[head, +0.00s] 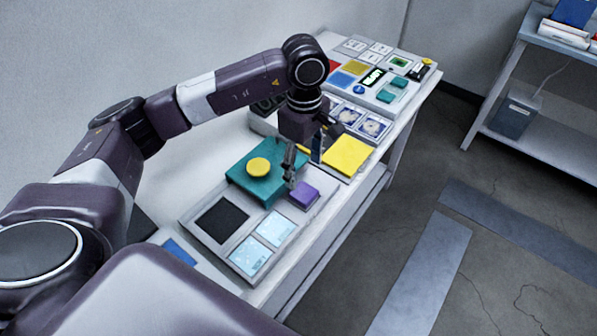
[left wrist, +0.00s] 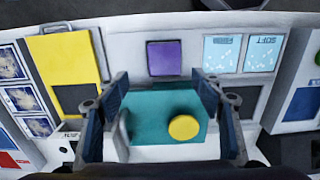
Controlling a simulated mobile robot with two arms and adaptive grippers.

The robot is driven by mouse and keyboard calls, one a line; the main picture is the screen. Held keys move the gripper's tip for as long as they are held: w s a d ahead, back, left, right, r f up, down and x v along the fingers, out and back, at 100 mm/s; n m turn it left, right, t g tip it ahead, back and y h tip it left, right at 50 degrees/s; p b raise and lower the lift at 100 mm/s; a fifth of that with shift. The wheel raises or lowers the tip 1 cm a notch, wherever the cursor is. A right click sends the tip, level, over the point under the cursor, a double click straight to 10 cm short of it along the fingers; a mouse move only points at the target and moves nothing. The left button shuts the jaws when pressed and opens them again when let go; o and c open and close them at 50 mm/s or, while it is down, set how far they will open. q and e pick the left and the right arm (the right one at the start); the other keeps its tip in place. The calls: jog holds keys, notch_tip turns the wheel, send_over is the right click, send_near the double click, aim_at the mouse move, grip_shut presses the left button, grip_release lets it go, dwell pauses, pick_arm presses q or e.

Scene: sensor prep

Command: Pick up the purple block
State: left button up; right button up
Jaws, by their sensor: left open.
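The purple block (head: 303,195) lies on a light grey tray (head: 195,240), at the tray's far right corner beside a teal block. In the left wrist view the purple block (left wrist: 165,58) shows at the upper middle, fully visible and apart from my fingers. My left gripper (head: 288,175) points down just behind the purple block in the head view. My right gripper is not in view.
A teal box (head: 240,178) with a round yellow knob (head: 259,168) stands close by the gripper. A yellow panel (head: 347,156) is to the right. Two pale blue cards (head: 275,229) and a black pad (head: 221,220) share the tray. A shelf (head: 540,135) stands beyond open floor.

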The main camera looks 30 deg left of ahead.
aim_at(304, 192)
pick_arm(q)
jog(key=shift+w+a, duration=0.1)
jog(key=shift+a, duration=0.2)
jog(key=shift+s+d+f+p, duration=0.55)
jog(key=shift+s+d+f, duration=0.2)
jog(key=shift+s+f, duration=0.1)
notch_tip(304, 192, down, 3)
jog(key=shift+w+a+r+p, duration=0.1)
jog(key=shift+r+p, duration=0.05)
jog(key=shift+p, duration=0.6)
notch_tip(304, 192, down, 2)
jog(key=shift+w+a+f, duration=0.1)
jog(key=shift+w, duration=0.05)
jog(key=c, duration=1)
jog(key=shift+c, duration=1.2)
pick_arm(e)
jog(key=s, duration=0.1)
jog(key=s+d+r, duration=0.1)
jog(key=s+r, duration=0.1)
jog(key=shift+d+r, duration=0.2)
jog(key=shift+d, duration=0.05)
